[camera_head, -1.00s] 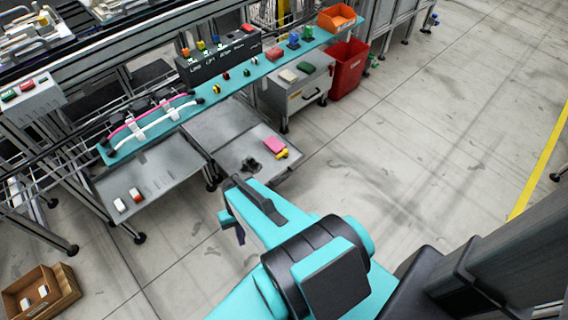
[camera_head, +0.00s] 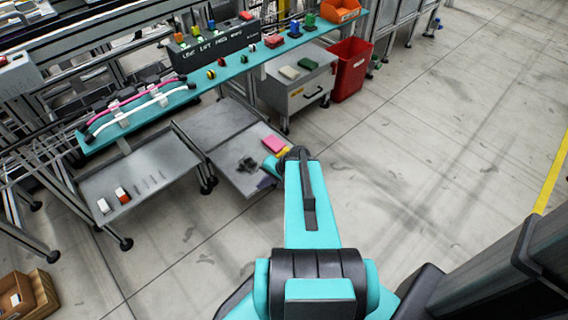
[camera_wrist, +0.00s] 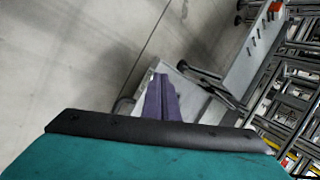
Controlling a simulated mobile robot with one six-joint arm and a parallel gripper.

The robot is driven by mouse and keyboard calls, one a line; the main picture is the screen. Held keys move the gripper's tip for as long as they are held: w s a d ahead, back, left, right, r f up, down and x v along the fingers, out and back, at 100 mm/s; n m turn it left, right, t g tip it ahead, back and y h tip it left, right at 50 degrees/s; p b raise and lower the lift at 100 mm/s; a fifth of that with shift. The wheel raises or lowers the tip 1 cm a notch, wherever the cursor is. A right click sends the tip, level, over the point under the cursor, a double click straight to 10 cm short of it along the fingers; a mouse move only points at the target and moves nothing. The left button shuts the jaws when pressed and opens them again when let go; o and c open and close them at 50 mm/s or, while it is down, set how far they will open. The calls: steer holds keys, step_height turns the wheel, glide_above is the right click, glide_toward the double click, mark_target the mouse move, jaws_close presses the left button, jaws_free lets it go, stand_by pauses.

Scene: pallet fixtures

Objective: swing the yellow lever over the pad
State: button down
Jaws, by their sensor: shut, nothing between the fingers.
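A small yellow piece (camera_head: 284,152), which may be the lever, shows at the right edge of the low grey table (camera_head: 225,178), partly hidden by my arm. A pink block (camera_head: 274,144), possibly the pad, lies just behind it. I cannot tell how the two are joined. My gripper's purple fingers (camera_wrist: 160,84) are shut and empty in the wrist view, pointing toward a grey table edge. In the head view my arm mostly hides my gripper; a bit of purple (camera_head: 266,183) shows by the table's front right corner. Contact cannot be told.
A dark fixture (camera_head: 247,164) sits left of the pink block. Behind stands a long teal shelf (camera_head: 225,74) with a black labelled box (camera_head: 214,43), knobs and hoses. A grey drawer cabinet (camera_head: 298,88) and red bin (camera_head: 351,69) stand behind right. Floor to the right is clear.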

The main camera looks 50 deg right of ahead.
steer(key=s+d+r+m+t+h+b, duration=0.1)
steer(key=s+d+m+t+h+b, duration=0.1)
steer(key=d, duration=0.7)
steer(key=s+d+r+m+t+h+b, duration=0.1)
steer(key=s+d+m+t+h+b, duration=0.1)
steer(key=d, duration=0.8)
steer(key=m+b, duration=0.1)
steer(key=b, duration=0.1)
steer(key=shift+s+b, duration=0.25)
steer(key=shift+b, duration=0.15)
steer(key=shift+w+f+b, duration=0.15)
steer(key=shift+b, duration=0.15)
steer(key=b, duration=0.6)
glide_toward(282, 153)
steer(key=w+f, duration=0.1)
steer(key=f, duration=0.1)
steer(key=w+a+f, duration=0.1)
steer(key=f, duration=0.1)
steer(key=shift+w, duration=0.35)
steer(key=shift+w+f+b, duration=0.35)
steer(key=shift+w+b, duration=0.1)
steer(key=shift+w, duration=0.3)
